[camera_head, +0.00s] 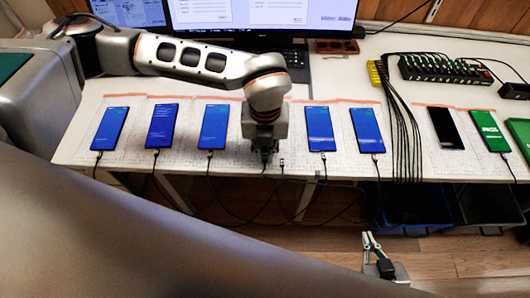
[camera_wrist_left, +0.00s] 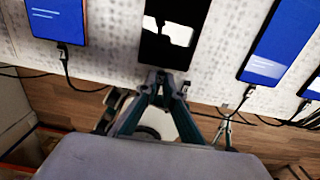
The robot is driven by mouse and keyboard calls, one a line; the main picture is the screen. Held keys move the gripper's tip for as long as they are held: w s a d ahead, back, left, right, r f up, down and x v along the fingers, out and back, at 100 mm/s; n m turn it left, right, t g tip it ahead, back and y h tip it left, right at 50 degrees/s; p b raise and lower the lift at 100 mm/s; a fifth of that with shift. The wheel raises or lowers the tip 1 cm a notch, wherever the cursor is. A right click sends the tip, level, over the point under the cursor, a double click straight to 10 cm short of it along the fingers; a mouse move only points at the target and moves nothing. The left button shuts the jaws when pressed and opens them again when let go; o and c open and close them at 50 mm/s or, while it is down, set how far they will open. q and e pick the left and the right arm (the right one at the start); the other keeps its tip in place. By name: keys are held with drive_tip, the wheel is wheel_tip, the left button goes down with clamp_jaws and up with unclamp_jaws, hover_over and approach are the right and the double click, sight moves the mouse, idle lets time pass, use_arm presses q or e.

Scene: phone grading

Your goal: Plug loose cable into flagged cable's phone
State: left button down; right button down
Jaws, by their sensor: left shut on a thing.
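My left gripper (camera_head: 265,150) is at the table's front edge, shut on what looks like a dark cable plug, mostly hidden by the fingers. In the left wrist view its fingertips (camera_wrist_left: 164,80) are at the bottom end of a dark-screened phone (camera_wrist_left: 175,35). I cannot tell whether the plug is in the port. A cable end (camera_head: 282,161) is just right of the gripper at the table edge and also shows in the wrist view (camera_wrist_left: 184,88). My right gripper (camera_head: 371,243) is low in front of the table, empty, its fingers slightly apart. I cannot make out a flag.
Blue-screened phones with cables lie on both sides, including one at left (camera_head: 214,126) and one at right (camera_head: 320,128). Black cables hang from a yellow holder (camera_head: 376,74). Dark bins (camera_head: 415,207) stand below.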

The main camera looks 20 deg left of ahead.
drive_tip(key=shift+w+r, duration=0.15)
drive_tip(key=shift+w, duration=0.1)
use_arm(q)
drive_tip(key=c, duration=2.1)
unclamp_jaws()
